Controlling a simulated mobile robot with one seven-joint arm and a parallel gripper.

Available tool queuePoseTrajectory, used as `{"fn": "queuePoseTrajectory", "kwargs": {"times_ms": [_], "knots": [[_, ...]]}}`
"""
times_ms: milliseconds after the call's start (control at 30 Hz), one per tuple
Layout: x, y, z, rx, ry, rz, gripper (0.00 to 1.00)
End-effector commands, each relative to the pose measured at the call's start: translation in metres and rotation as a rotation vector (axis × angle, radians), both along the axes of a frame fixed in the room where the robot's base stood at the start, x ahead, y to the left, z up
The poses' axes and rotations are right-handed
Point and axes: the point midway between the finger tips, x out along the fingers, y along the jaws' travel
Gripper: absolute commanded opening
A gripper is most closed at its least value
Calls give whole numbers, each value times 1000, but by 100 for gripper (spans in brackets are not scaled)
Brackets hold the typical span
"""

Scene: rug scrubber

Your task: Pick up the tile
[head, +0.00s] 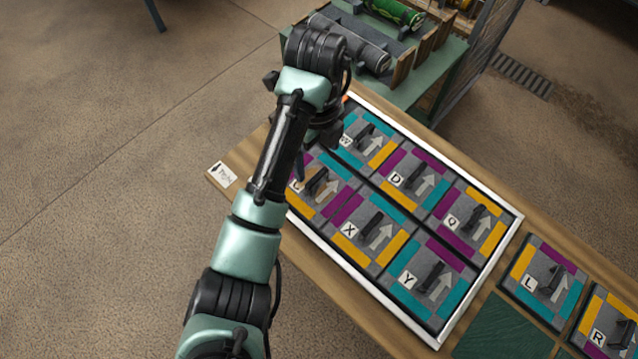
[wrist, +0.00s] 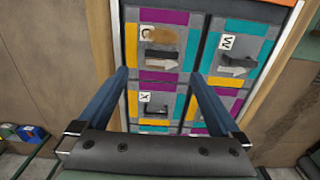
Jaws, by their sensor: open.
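Several square carpet tiles with coloured borders, a letter, an arrow and a dark handle lie in a white-rimmed frame (head: 481,281). The C tile (wrist: 160,65) has a tan patch and lies between the fingers in the wrist view; in the head view it is partly hidden by my arm (head: 328,190). The W tile (wrist: 238,70) is to its right and the X tile (wrist: 175,105) below it in the wrist view. My gripper (wrist: 158,73) is open and empty above the C tile; its fingertips are mostly hidden in the head view.
The L tile (head: 545,280) and R tile (head: 608,325) lie outside the frame on the wooden table, beside a bare green patch (head: 503,332). A green bench (head: 432,70) with rollers stands behind. A small sign (head: 221,175) lies at the table's left end.

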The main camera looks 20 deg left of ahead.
Motion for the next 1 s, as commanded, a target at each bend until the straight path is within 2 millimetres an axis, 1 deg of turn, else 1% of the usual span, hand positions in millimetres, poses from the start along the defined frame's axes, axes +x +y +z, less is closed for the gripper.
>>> {"fn": "queuePoseTrajectory", "kwargs": {"times_ms": [33,100,200,367,433,600,700,800,1000], "knots": [[-2,0,-14,-2,6,1,100],[-1,0,-26,-1,6,1,100],[-1,0,-37,-1,4,0,100],[0,0,-47,0,2,1,100],[0,1,-54,-1,4,2,100],[3,4,-80,0,3,1,100],[3,3,-92,1,2,1,100],[3,4,-97,1,1,0,100],[3,3,-97,1,0,0,100]]}}
